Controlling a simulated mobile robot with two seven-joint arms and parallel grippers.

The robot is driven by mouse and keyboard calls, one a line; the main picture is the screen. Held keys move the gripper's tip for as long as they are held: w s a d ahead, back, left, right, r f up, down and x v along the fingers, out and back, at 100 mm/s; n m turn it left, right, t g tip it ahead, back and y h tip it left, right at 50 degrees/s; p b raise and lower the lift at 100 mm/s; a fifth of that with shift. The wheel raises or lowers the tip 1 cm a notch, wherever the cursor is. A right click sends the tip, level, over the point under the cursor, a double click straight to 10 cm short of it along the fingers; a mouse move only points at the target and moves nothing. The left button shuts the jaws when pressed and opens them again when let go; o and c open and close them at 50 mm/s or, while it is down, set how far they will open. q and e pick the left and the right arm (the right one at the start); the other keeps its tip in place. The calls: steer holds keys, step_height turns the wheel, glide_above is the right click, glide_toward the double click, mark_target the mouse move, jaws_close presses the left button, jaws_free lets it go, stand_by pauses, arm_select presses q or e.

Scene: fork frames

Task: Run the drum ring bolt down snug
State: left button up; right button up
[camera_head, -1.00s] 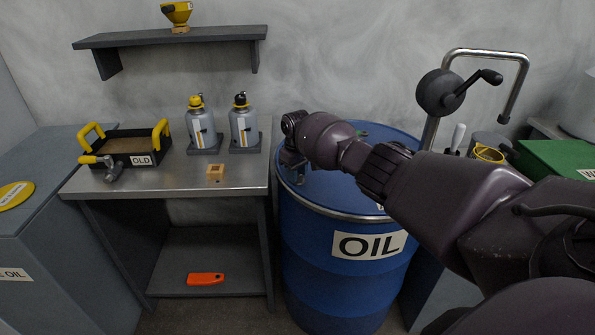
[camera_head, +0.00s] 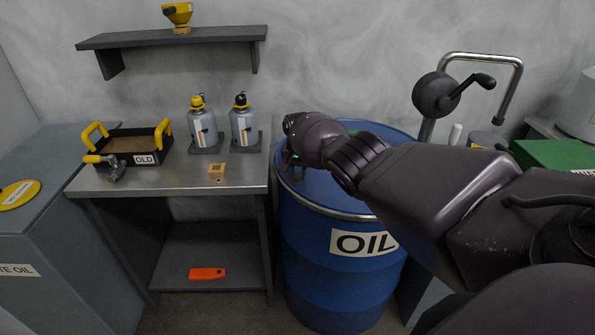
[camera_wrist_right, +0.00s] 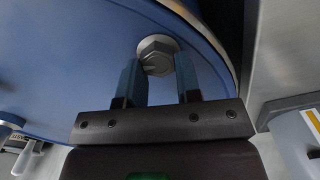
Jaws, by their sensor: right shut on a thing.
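The blue oil drum (camera_head: 335,275) stands at the middle right, with a metal ring (camera_head: 335,210) around its top rim. My right gripper (camera_head: 293,161) points down at the left side of the drum's lid and is mostly hidden behind its wrist. In the right wrist view the grey hex bolt (camera_wrist_right: 157,53) sits near the drum's edge. The two blue fingers of the right gripper (camera_wrist_right: 159,72) are shut on its head, one on each side. The bolt is hidden in the head view. My left gripper is not in view.
A steel bench (camera_head: 240,180) left of the drum bears a tray marked OLD (camera_head: 145,160), two grey bottles and a small wooden block (camera_head: 217,171). A crank pump (camera_head: 437,95) stands behind right. An orange tool (camera_head: 208,273) lies on the lower shelf.

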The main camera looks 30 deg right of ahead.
steer(key=m, duration=0.3)
steer(key=shift+d+r+m, duration=0.1)
steer(key=shift+r+m, duration=0.2)
steer(key=shift+r, duration=0.05)
steer(key=m+p, duration=0.1)
steer(key=m, duration=0.2)
steer(key=shift+d+r+m, duration=0.1)
steer(key=shift+m, duration=1.1)
steer(key=o, duration=0.8)
steer(key=shift+s, duration=0.1)
steer(key=shift+o, duration=0.6)
steer(key=shift+s, duration=0.1)
steer(key=shift+f, duration=0.25)
